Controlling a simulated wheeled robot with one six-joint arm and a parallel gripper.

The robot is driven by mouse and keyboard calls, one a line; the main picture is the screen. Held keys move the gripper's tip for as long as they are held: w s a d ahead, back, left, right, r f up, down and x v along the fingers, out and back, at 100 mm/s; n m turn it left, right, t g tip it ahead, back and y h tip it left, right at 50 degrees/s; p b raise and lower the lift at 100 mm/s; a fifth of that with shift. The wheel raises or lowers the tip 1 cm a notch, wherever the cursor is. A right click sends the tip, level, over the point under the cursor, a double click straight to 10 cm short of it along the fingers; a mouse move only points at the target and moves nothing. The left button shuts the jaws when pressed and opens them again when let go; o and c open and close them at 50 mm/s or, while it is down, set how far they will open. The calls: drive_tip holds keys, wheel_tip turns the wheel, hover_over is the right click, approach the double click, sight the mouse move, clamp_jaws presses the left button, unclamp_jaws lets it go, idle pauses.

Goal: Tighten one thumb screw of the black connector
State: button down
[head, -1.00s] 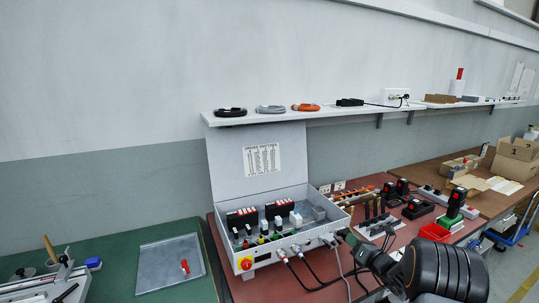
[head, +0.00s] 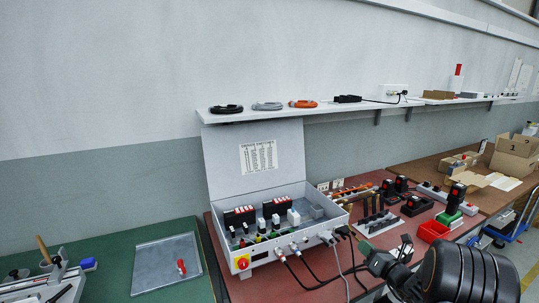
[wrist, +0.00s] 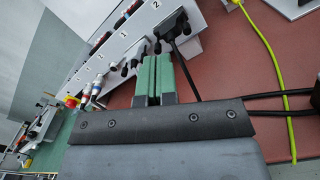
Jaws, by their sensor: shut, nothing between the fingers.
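The black connector (wrist: 172,27) is plugged into the sloped front of the grey control box, by the label 2, with a black cable running from it. It also shows in the head view (head: 343,231) at the box's right end. Dark thumb screws seem to stand at its sides; how far they are turned in cannot be told. My gripper (wrist: 154,62) has green fingers, pressed together and empty. Their tips lie just below and left of the black connector in the wrist view, seemingly apart from it. In the head view my gripper (head: 364,247) is right of the connector.
A grey connector (wrist: 115,52) sits beside the black one, by the label 1. The control box (head: 286,251) has more plugs and hanging cables (head: 300,270). A black cable (wrist: 187,72) runs close to my fingers. Black tools (head: 376,222) lie right of the box.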

sight(344, 238)
drive_tip(key=w+a+m+b, duration=0.1)
drive_tip(key=m, duration=0.1)
drive_tip(key=w+a+m+b, duration=0.1)
drive_tip(key=w+m+b, duration=0.1)
drive_tip(key=w+a+m+b, duration=0.1)
drive_tip(key=m+b, duration=0.1)
drive_tip(key=shift+w+r, duration=0.25)
drive_tip(key=shift+w, duration=0.15)
idle(0.5)
drive_tip(key=shift+r, duration=0.1)
idle(0.3)
drive_tip(key=shift+w, duration=0.15)
idle(0.5)
